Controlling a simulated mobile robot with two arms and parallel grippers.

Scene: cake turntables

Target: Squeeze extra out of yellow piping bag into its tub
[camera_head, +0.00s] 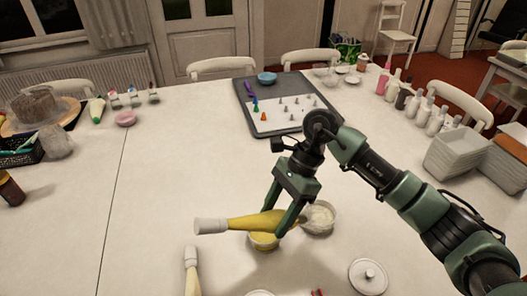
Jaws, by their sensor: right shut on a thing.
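The yellow piping bag (247,222) lies almost level in the air, its white end cap to the left and its tip to the right. My right gripper (279,218) is shut on the bag near its right part. A small tub with yellow filling (263,241) stands on the table just below the bag, partly hidden by it. The bag's tip points past this tub, towards a clear tub with white filling (321,219) close on the right. I cannot tell whether the bag touches either tub. My left gripper is not in view.
A cream piping bag (192,274) lies at the front. A white lid (368,276) lies at front right. A grey tray (284,126) with small nozzles is behind. The table's left middle is clear.

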